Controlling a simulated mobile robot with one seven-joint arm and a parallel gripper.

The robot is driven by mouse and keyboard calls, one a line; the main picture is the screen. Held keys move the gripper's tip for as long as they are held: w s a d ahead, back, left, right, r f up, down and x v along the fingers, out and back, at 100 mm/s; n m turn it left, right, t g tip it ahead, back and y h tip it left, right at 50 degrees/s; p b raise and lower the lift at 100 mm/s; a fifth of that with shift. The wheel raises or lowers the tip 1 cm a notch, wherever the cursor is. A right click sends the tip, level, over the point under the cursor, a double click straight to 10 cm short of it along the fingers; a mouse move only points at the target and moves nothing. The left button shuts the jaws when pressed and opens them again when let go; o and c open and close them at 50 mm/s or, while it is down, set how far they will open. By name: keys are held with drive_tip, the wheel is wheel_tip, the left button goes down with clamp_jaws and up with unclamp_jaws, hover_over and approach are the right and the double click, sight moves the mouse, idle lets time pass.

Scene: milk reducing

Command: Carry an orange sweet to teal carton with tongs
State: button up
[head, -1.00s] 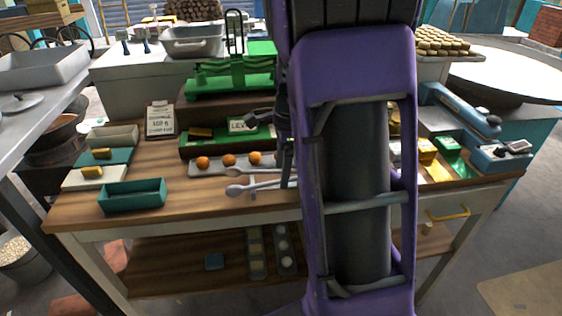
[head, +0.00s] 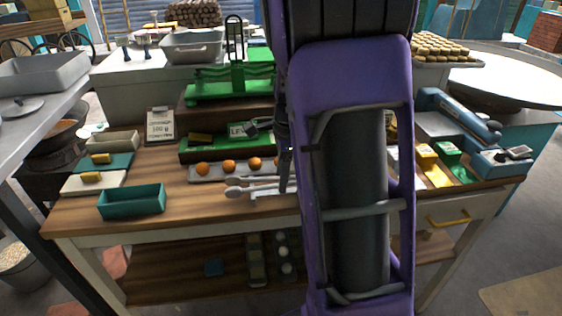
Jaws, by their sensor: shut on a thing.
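Three orange sweets lie in a row on a grey tray (head: 193,177): a left sweet (head: 202,169), a middle sweet (head: 228,165) and a right sweet (head: 254,163). The pale tongs (head: 258,184) lie in front of the tray, their rounded tips pointing left and close together. My gripper (head: 285,186) is shut on the tongs near their right end, partly hidden by my purple arm. The tongs hold no sweet. The open teal carton (head: 132,200) stands at the table's front left and looks empty.
A green balance scale (head: 235,82) stands behind the tray, with a green block and label below it. Small trays with yellow bars (head: 92,177) lie left. A blue press (head: 462,115) stands right. Bare wood (head: 195,205) separates carton and tongs.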

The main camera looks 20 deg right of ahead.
wheel_tip(320, 180, up, 12)
drive_tip(key=p, duration=0.4)
drive_tip(key=shift+p, duration=0.3)
